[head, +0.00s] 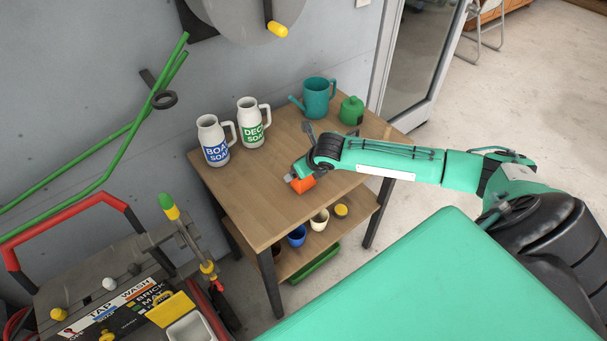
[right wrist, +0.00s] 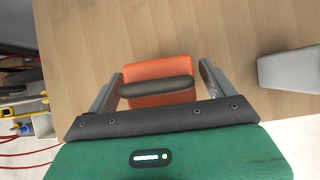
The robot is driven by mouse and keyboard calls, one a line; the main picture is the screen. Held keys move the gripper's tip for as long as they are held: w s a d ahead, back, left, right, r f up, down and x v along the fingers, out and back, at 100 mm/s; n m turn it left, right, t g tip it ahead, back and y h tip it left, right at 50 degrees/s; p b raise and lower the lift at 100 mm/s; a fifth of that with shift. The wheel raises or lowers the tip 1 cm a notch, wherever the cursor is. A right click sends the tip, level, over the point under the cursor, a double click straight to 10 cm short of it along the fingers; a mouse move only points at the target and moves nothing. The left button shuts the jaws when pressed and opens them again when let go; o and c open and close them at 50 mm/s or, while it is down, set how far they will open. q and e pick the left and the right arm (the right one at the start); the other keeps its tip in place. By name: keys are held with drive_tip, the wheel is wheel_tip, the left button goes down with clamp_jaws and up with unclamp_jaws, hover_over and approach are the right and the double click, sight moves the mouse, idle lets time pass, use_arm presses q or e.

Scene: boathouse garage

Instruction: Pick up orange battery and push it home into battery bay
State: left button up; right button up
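The orange battery (head: 302,185) lies on the wooden table near its front edge. It also shows in the right wrist view (right wrist: 160,70), with a dark handle bar across it. My right gripper (head: 293,181) is over the battery. In the right wrist view its two fingers (right wrist: 160,88) stand on either side of the battery and handle, with a narrow gap visible at the right. My left gripper is out of view. I cannot make out a battery bay for certain; a machine with a yellow flap (head: 168,308) stands at the lower left.
The wooden table (head: 225,185) holds two soap jugs (head: 214,140) (head: 252,122), a teal watering can (head: 318,98) and a green container (head: 351,110). Cups (head: 297,236) stand on its lower shelf. A grey object (right wrist: 290,70) lies right of the battery in the right wrist view.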

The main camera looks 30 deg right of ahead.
drive_tip(key=c, duration=1.4)
drive_tip(key=shift+w+r, duration=0.1)
